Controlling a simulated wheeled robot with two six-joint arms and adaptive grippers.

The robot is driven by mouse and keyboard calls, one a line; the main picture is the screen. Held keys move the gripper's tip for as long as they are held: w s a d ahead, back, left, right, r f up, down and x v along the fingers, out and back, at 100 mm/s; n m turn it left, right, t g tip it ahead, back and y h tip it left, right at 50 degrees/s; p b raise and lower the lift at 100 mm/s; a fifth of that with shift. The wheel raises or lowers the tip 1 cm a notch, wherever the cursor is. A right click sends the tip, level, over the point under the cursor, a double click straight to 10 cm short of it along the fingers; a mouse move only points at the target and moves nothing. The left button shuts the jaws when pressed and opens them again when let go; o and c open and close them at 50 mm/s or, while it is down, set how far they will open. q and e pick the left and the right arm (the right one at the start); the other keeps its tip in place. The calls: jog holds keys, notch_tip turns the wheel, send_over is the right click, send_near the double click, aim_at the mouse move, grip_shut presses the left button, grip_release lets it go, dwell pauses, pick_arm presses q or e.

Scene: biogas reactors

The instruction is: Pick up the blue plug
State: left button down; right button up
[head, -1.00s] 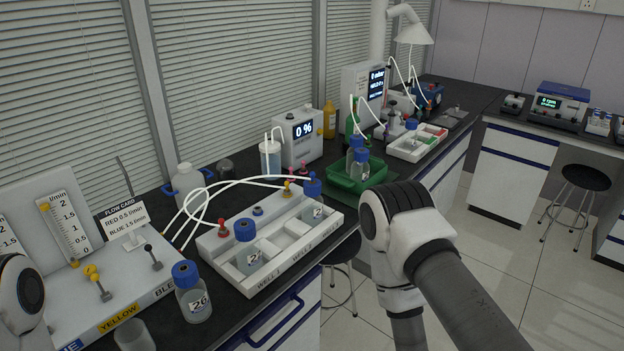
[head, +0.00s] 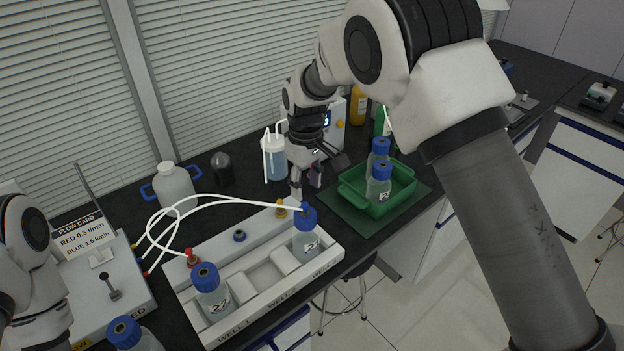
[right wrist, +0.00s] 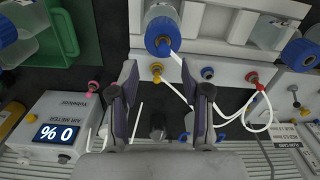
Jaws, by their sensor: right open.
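White tubes (head: 190,205) loop behind the rack, one running to the blue-capped bottle (head: 306,235) in it. Another bottle (head: 211,295) stands at its near end. A green tray (head: 350,195) with bottles is to the right. The white air meter (right wrist: 62,125) is beside the gripper.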

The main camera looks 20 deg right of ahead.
aim_at(305, 203)
jog(key=f+p, duration=0.1)
jog(key=p, duration=0.1)
jog(key=a+f+p, duration=0.1)
jog(key=shift+s+f, duration=0.25)
jog(key=shift+f, duration=0.1)
jog(key=f, duration=0.1)
jog(key=f+p, duration=0.1)
jog(key=f, duration=0.1)
jog(key=shift+w+d+f, duration=0.1)
jog(key=shift+w+d, duration=0.1)
jog(key=shift+d, duration=0.15)
jog(key=shift+d+f, duration=0.1)
jog(key=shift+f, duration=0.15)
jog(key=shift+r, duration=0.1)
jog(key=shift+c, duration=1.3)
jog(key=shift+s+a+r, duration=0.1)
jog(key=shift+a, duration=0.2)
grip_shut()
jog(key=shift+d, duration=0.1)
